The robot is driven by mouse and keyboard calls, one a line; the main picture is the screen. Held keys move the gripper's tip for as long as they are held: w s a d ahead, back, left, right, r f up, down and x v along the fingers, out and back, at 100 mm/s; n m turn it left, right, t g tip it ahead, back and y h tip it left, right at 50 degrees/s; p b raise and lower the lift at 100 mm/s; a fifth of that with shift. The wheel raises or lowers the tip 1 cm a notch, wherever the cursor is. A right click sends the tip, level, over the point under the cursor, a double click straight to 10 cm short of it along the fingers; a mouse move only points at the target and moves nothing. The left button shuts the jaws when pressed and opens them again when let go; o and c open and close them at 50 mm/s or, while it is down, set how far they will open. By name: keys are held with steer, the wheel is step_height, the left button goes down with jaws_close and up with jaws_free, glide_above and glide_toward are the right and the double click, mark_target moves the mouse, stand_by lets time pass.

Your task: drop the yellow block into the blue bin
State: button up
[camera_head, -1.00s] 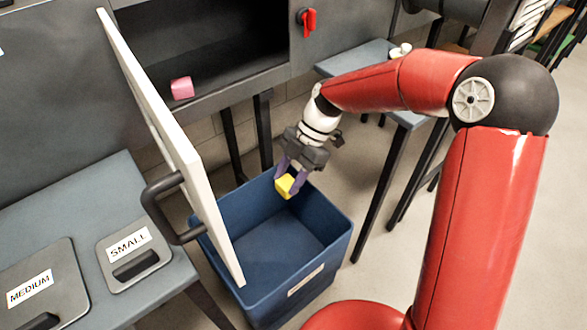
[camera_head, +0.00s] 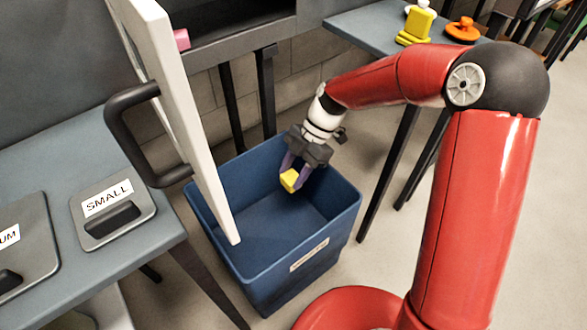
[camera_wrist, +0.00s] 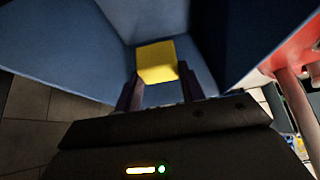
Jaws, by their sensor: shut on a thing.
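The yellow block (camera_head: 290,180) is a small cube held between the purple fingertips of my gripper (camera_head: 295,174). It also shows in the wrist view (camera_wrist: 157,62), between the two dark fingers. The blue bin (camera_head: 342,222) is an open box on the floor with a white label on its front. My gripper points down over the bin's opening, and the block appears at or just below rim level. Blue bin walls fill much of the wrist view (camera_wrist: 60,45) around the block. The block's exact height above the bin's floor cannot be told.
A white open door with a dark handle (camera_head: 128,110) stands over the bin's left side. A blue-grey table (camera_head: 40,155) at left holds SMALL and MEDIUM lids. A pink block (camera_head: 181,40) sits in the cabinet. Another table (camera_head: 365,28) at back right holds yellow and orange things.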

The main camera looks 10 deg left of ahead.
steer(key=o, duration=1)
steer(key=shift+r, duration=0.15)
